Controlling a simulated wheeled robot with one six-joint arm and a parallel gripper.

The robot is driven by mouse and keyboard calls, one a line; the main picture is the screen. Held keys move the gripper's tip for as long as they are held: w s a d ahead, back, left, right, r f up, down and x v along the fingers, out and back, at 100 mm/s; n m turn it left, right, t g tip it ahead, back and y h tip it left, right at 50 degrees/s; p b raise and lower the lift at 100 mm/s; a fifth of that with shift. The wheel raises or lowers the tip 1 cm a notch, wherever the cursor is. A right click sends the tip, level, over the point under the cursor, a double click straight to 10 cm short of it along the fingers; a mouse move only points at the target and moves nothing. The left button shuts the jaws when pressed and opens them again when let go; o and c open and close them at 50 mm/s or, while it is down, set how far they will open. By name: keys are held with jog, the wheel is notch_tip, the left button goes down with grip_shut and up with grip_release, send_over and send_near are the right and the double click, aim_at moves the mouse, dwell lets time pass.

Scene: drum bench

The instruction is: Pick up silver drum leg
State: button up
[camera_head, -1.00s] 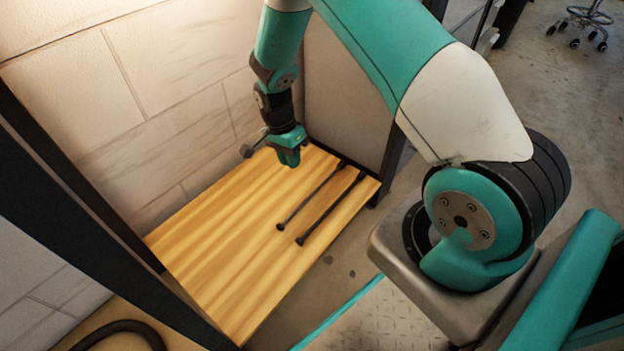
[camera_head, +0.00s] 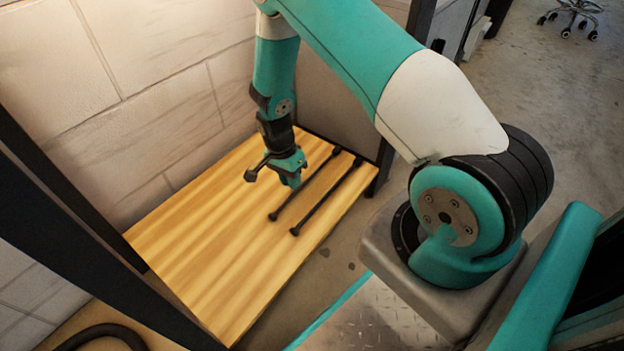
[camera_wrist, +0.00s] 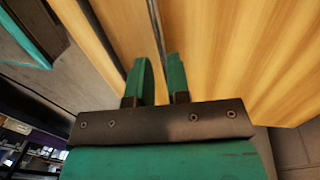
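Two thin, dark-looking drum legs lie side by side on the wooden bench: the nearer-left leg (camera_head: 305,187) and the right leg (camera_head: 327,196). My gripper (camera_head: 293,184) points down just left of the left leg in the head view, low over the bench. In the wrist view my gripper's two teal fingers (camera_wrist: 158,60) are apart. A grey rod (camera_wrist: 158,32) runs in line with the gap between them, and a darker rod (camera_wrist: 104,38) lies left of the fingers. I cannot tell for sure which leg is silver, or whether a finger touches one.
The wooden bench top (camera_head: 200,255) is clear at the front left. A pale block wall (camera_head: 120,110) stands along its back, and a dark upright post (camera_head: 75,240) is at the left. A wheeled stool (camera_head: 575,14) stands far off at upper right.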

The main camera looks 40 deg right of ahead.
aim_at(294, 193)
jog(key=f+b, duration=0.2)
jog(key=f, duration=0.1)
jog(key=f+b, duration=0.1)
jog(key=shift+s+f, duration=0.2)
jog(key=shift+s, duration=0.15)
jog(key=shift+r, duration=0.1)
grip_shut()
jog(key=shift+r, duration=0.1)
notch_tip(294, 193, up, 10)
jog(key=p, duration=0.6)
jog(key=shift+p, duration=0.3)
